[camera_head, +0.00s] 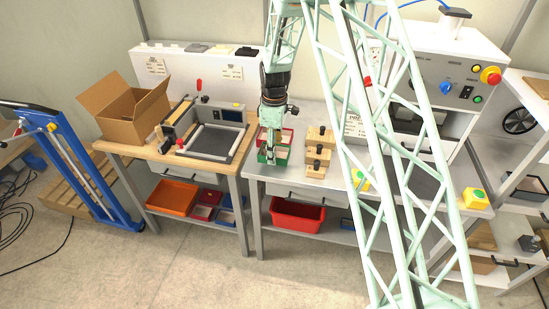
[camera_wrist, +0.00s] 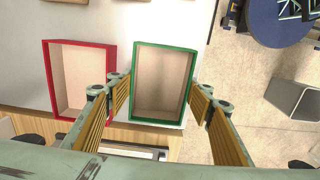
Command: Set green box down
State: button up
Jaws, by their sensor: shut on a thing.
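The green box (camera_wrist: 193,80) is an open-topped tray with green walls and a beige inside, empty, in the middle of the wrist view. It also shows at the left end of the grey table in the camera_head view (camera_head: 264,156). My gripper (camera_wrist: 160,96) is shut on it, with one padded finger against each side wall. My gripper (camera_head: 270,150) hangs down over the table in the camera_head view. The box looks level and at or just above the tabletop; I cannot tell whether it touches it.
A similar red box (camera_wrist: 47,75) stands close on its left in the wrist view. Wooden blocks with dark knobs (camera_head: 318,156) stand to the right on the table. A wooden bench (camera_head: 160,152) with a framed fixture is at left. The table's front edge is close.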

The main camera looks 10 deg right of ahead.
jog(key=shift+f, duration=1.75)
jog(key=shift+f, duration=0.2)
jog(key=o, duration=0.8)
jog(key=shift+o, duration=0.2)
jog(key=shift+r, duration=0.2)
notch_tip(320, 180, up, 12)
jog(key=shift+r, duration=0.15)
